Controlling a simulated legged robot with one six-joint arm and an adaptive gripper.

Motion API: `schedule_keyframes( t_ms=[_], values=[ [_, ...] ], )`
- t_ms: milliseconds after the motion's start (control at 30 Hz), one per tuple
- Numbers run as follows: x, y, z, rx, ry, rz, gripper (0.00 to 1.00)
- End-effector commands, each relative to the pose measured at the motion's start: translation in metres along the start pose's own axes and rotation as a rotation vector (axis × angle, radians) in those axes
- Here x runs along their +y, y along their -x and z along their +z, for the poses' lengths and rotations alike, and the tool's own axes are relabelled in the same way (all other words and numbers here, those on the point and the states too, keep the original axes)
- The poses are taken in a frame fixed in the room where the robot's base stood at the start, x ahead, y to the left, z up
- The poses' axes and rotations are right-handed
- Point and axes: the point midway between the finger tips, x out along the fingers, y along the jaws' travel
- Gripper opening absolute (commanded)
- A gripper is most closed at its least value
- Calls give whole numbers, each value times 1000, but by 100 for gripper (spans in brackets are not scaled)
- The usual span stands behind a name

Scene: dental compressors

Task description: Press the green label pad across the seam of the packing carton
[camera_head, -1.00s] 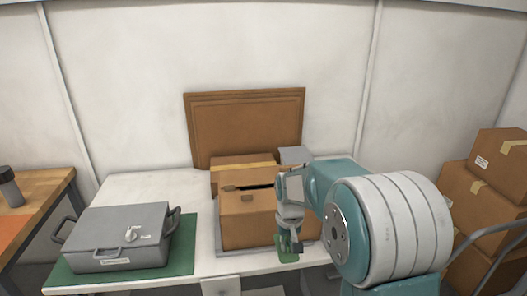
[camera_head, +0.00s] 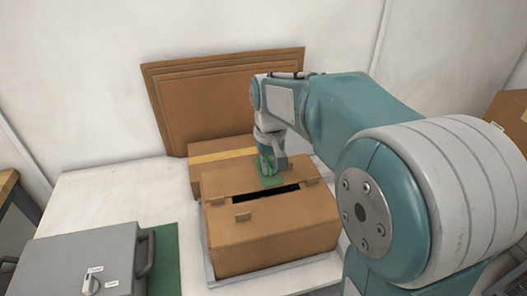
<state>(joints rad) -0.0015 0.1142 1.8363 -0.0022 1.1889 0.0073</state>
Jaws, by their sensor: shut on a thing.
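The packing carton (camera_head: 275,239) is a brown box in the middle of the table, with a dark slit, its seam (camera_head: 262,195), along its top. My gripper (camera_head: 270,170) points down over the rear part of the carton's top and is shut on the green label pad (camera_head: 271,182). The pad shows just behind the seam, its front edge close to the slit. I cannot tell whether the pad touches the carton. The fingertips are small and partly merge with the pad.
A taped brown box (camera_head: 219,167) stands right behind the carton. Flat brown cardboard panels (camera_head: 205,100) lean on the wall. A grey case (camera_head: 85,262) lies on a green mat (camera_head: 166,262) at left. The white table (camera_head: 112,200) is clear at back left.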

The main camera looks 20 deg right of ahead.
Motion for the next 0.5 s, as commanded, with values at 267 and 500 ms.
schedule_keyframes(
  t_ms=[267, 500],
  values=[
    [0, -12, 0, -3, 0, 0, 0],
    [1, -32, 0, -3, 0, -1, 0]
  ],
)
